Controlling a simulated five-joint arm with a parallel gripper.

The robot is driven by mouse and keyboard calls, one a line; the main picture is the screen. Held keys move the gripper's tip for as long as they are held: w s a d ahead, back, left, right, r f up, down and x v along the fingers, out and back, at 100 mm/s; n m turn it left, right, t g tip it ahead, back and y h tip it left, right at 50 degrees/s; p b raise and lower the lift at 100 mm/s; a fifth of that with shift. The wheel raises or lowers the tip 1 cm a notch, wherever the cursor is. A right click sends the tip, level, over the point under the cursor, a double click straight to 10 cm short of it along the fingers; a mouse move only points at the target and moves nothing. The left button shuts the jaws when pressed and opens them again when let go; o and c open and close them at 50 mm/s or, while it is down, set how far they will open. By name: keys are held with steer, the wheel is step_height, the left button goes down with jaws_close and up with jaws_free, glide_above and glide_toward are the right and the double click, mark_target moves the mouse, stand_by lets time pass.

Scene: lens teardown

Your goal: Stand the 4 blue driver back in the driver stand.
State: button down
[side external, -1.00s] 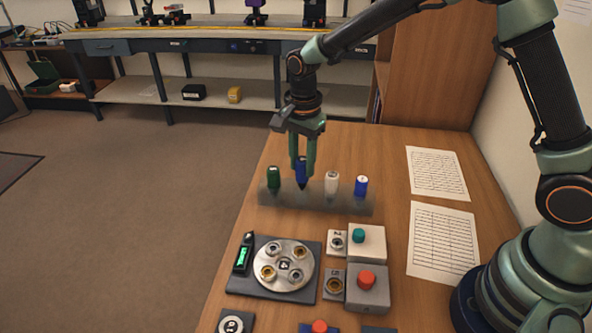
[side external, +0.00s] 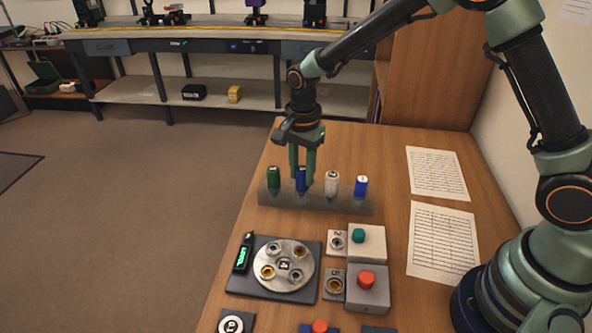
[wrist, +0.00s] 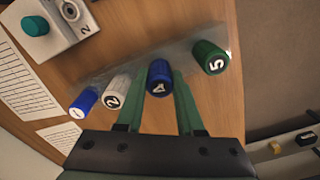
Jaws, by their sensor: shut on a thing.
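The blue driver marked 4 (wrist: 158,86) is upright between my gripper's fingers (wrist: 160,75). In the side view the blue 4 driver (side external: 300,181) stands in the row at the grey driver stand (side external: 335,203), between the green and white drivers. Its top is about level with theirs. My gripper (side external: 302,178) is shut on it from above, and the fingers partly cover it. Its lower end is hidden, so I cannot see how deep it sits in the stand.
The green driver marked 5 (wrist: 211,58), the white driver marked 2 (wrist: 115,92) and the blue driver marked 1 (wrist: 82,102) stand close by. A round lens plate (side external: 283,282) and button blocks (side external: 367,290) lie nearer. Papers (side external: 437,173) lie at the right.

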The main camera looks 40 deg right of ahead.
steer(key=shift+f, duration=0.45)
stand_by(0.8)
jaws_free()
steer(key=shift+r, duration=3.55)
steer(key=shift+r, duration=0.1)
steer(key=s+d+r+n+t, duration=0.2)
steer(key=s+d+r+n, duration=0.3)
steer(key=s+r+n, duration=0.1)
steer(key=s+d+r+n+t, duration=0.3)
steer(key=s+d+r+n, duration=0.2)
steer(key=s+n, duration=0.3)
steer(key=shift+s+r+n+t, duration=0.3)
steer(key=shift+s+r, duration=0.3)
steer(key=shift+s, duration=0.3)
